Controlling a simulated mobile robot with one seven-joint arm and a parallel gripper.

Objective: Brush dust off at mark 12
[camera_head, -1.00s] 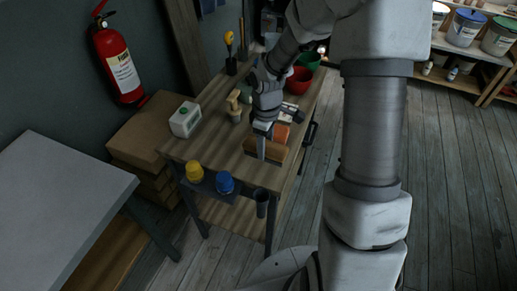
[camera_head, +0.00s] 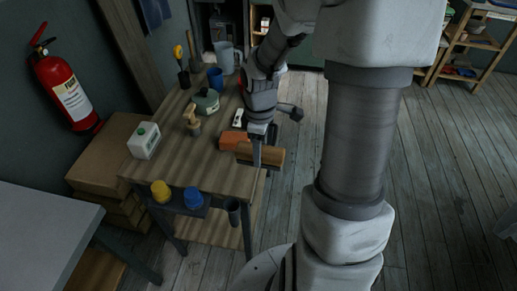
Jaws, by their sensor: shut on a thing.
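My gripper (camera_head: 257,150) is shut on a brown wooden block-shaped thing, which looks like a brush (camera_head: 272,157). The gripper holds it at the right edge of the wooden cart top, partly past that edge. The fingers cover part of it, and bristles cannot be made out. An orange block (camera_head: 230,139) lies on the cart just left of the gripper. No mark with the number 12 can be read in this view.
The cart (camera_head: 185,165) bears a white canister (camera_head: 144,140), a green-grey pot (camera_head: 206,101), a blue cup (camera_head: 215,78) and a grey jug (camera_head: 227,57). Yellow (camera_head: 160,191) and blue (camera_head: 193,197) jars sit at its front. Open floor (camera_head: 440,180) lies right.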

